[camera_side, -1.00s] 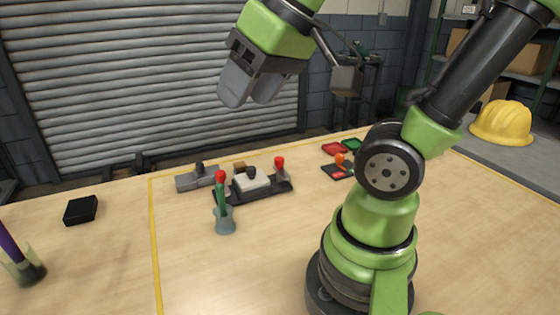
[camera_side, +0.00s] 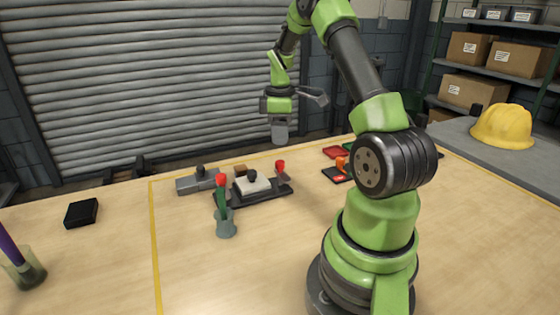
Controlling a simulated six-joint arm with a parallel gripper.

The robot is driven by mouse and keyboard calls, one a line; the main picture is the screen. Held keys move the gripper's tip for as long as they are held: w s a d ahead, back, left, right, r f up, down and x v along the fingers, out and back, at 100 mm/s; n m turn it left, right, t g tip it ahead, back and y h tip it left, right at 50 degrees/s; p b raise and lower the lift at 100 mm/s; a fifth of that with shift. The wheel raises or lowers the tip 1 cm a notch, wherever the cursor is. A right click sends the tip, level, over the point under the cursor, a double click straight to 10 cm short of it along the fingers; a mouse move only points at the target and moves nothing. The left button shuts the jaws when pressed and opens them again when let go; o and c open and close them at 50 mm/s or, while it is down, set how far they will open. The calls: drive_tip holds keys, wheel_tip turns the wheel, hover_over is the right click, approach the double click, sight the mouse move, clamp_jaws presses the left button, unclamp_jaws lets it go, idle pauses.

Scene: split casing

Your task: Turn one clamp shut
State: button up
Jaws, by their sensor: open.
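A dark fixture (camera_side: 262,197) lies on the table and bears a pale casing (camera_side: 257,185) with a black knob on top. At its right end a clamp with a red-tipped lever (camera_side: 280,166) stands up. A second red tip (camera_side: 221,179) shows at the left end, above a green stick in a cup; I cannot tell whether it belongs to a clamp or to the stick. My gripper (camera_side: 280,140) points down, open and empty, in the air above and behind the right clamp, apart from it. Its fingers overlap in this view.
A grey block with a black knob (camera_side: 196,184) and a small brown block (camera_side: 240,169) lie behind the fixture. The grey-green cup (camera_side: 226,226) stands in front. Red pads (camera_side: 333,152) and an orange-knobbed piece (camera_side: 341,164) lie right. A black box (camera_side: 81,213) is far left. The front table is clear.

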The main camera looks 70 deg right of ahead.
sight(280, 162)
wheel_tip(280, 162, down, 8)
drive_tip(key=shift+f, duration=0.2)
drive_tip(key=c, duration=0.9)
